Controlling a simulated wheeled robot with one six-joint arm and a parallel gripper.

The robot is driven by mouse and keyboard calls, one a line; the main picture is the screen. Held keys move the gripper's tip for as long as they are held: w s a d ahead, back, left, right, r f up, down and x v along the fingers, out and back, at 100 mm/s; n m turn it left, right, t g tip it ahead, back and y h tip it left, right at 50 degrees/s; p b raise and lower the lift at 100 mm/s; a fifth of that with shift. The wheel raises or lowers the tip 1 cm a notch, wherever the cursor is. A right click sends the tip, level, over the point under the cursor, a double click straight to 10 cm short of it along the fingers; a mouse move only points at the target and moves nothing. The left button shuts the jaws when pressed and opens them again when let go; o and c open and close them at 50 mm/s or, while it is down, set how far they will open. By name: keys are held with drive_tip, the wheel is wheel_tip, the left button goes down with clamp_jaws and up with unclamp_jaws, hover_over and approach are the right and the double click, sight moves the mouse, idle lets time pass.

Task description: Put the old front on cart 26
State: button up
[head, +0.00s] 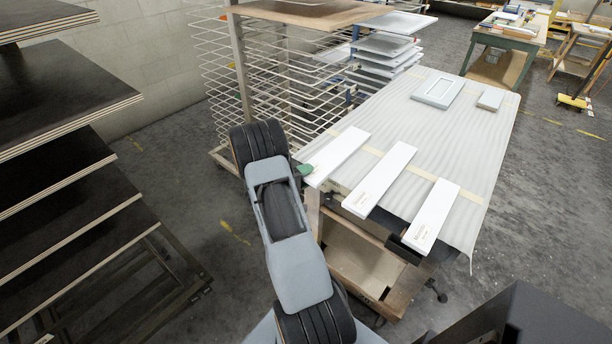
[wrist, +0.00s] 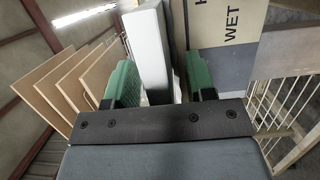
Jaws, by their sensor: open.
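A padded cart (head: 440,140) carries three long white fronts side by side across its near edge, ends overhanging slightly: a left one (head: 335,158), a middle one (head: 380,180) and a right one (head: 425,215). Small print on them is too small to read; I cannot tell which is the old front. A framed panel (head: 438,91) and a small white piece (head: 490,99) lie at the cart's far end. My gripper (head: 304,169) is at the left front's near end, mostly hidden behind my arm. In the wrist view my gripper (wrist: 160,88) is open, with a white front (wrist: 150,45) between its green fingers.
A wire drying rack (head: 240,85) stands behind my arm, with stacked pale panels (head: 385,47) beside it. Dark shelved boards (head: 60,90) fill the left side. A green workbench (head: 505,40) stands at the back right. Grey floor (head: 560,170) is clear right of the cart.

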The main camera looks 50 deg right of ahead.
drive_tip(key=shift+a, duration=0.1)
drive_tip(key=b+v, duration=0.1)
drive_tip(key=v, duration=1.2)
drive_tip(key=shift+a+b, duration=0.25)
drive_tip(key=shift+b, duration=0.05)
drive_tip(key=shift+w, duration=0.15)
